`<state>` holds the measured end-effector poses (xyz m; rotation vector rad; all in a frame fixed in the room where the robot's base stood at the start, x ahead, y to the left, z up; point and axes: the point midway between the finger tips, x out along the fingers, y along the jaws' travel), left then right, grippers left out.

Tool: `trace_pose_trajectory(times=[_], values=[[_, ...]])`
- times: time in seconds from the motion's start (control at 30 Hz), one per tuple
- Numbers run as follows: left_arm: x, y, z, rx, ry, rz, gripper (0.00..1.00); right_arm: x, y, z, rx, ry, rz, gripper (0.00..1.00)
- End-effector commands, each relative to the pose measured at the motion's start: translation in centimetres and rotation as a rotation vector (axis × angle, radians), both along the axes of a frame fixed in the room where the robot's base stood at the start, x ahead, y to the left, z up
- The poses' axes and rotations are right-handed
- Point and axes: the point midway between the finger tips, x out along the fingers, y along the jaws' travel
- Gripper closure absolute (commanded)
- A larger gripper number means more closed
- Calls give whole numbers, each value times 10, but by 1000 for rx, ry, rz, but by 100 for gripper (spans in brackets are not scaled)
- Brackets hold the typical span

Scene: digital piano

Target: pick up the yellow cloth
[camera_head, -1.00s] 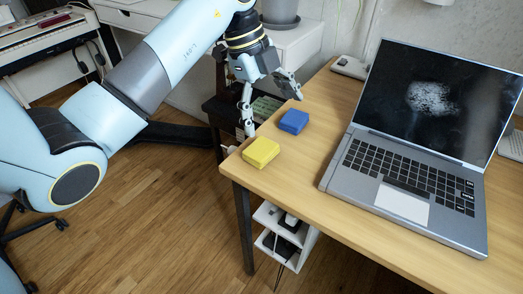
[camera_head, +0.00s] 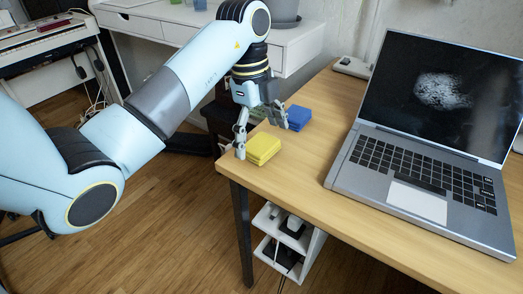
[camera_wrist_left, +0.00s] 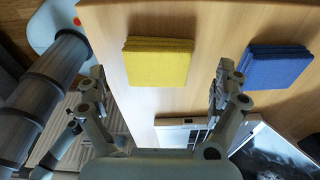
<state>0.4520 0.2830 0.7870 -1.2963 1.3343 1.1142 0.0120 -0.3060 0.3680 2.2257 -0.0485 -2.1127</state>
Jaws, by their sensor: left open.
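The yellow cloth (camera_head: 263,149) is a folded, square stack lying flat on the wooden table near its left corner. My left gripper (camera_head: 262,136) is open and empty, with its fingers pointing down close to the cloth. One finger is at the cloth's left side, and the other is between it and the blue cloth (camera_head: 298,117). In the left wrist view the yellow cloth (camera_wrist_left: 158,62) shows ahead of the gap between the spread fingers (camera_wrist_left: 158,90), apart from both. My right gripper is not in view.
The blue cloth also shows in the left wrist view (camera_wrist_left: 276,68), right of the right finger. An open laptop (camera_head: 420,165) stands on the table to the right. The table edge (camera_head: 270,196) is close to the yellow cloth. A piano (camera_head: 45,42) stands at the far left.

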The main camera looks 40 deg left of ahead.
Motion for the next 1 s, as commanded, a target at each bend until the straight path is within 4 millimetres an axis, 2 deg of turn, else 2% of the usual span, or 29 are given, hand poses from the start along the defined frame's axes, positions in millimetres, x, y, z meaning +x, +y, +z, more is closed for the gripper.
trace_pose_trajectory(times=[0.03, 0.1, 0.3, 0.7, 1.0], values=[[-1, -1, -10, 0, 4, 0, 1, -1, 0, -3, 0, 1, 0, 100], [-1, -2, -16, 1, 2, 1, 1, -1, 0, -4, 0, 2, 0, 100], [-1, -2, -16, 1, 0, 0, 1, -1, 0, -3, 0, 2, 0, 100], [-1, -2, -16, 1, 0, 0, 52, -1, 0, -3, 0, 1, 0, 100], [-1, -2, -15, 1, 0, 0, 52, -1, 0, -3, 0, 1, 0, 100]])
